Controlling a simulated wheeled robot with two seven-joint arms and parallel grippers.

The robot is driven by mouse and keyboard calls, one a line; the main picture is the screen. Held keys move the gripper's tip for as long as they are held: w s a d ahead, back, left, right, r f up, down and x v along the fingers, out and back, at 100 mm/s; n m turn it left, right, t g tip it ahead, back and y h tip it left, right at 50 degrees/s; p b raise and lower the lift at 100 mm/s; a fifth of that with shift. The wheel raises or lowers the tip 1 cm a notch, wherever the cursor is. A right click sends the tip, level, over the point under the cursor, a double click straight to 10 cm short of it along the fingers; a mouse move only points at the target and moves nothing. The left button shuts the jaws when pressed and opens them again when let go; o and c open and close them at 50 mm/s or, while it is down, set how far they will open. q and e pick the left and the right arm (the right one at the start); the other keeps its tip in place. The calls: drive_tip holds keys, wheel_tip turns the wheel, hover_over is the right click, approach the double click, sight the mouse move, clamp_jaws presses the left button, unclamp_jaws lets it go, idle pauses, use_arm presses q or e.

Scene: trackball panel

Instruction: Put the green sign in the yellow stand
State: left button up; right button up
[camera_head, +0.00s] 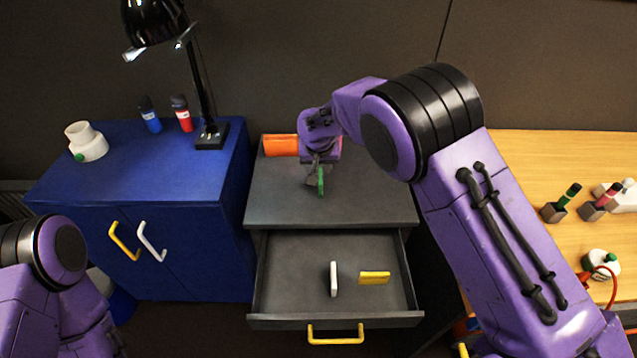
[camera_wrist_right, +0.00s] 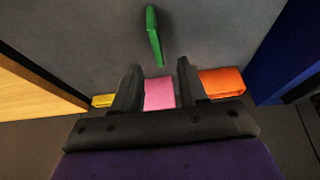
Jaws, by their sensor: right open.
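The green sign (camera_head: 321,181) is a thin upright plate on the grey cabinet top, partly covered by my right gripper (camera_head: 319,172) in the head view. In the right wrist view my right gripper (camera_wrist_right: 158,78) is open and empty. The green sign (camera_wrist_right: 154,36) shows just beyond its fingertips, apart from them. A yellow block (camera_wrist_right: 103,100), seemingly the yellow stand, shows beside the left finger, in a row with a pink block (camera_wrist_right: 159,93) and an orange block (camera_wrist_right: 222,81). In the head view my arm hides this yellow block. My left gripper is out of view.
The drawer (camera_head: 285,295) below the cabinet top (camera_head: 385,208) is open, holding a white plate (camera_head: 333,279) and a yellow plate (camera_head: 374,278). A blue cabinet (camera_head: 180,180) with a black lamp (camera_head: 206,85) stands left. A wooden table (camera_head: 530,160) with small items stands right.

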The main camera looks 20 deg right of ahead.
sight(320, 178)
drive_tip(key=shift+x, duration=0.8)
drive_tip(key=p+x, duration=0.1)
drive_tip(key=x, duration=0.1)
drive_tip(key=p+x, duration=0.1)
drive_tip(key=x, duration=0.2)
drive_tip(key=shift+s+d+f, duration=0.15)
drive_tip(key=shift+d+f, duration=0.05)
drive_tip(key=shift+d, duration=0.05)
drive_tip(key=shift+f, duration=0.1)
clamp_jaws()
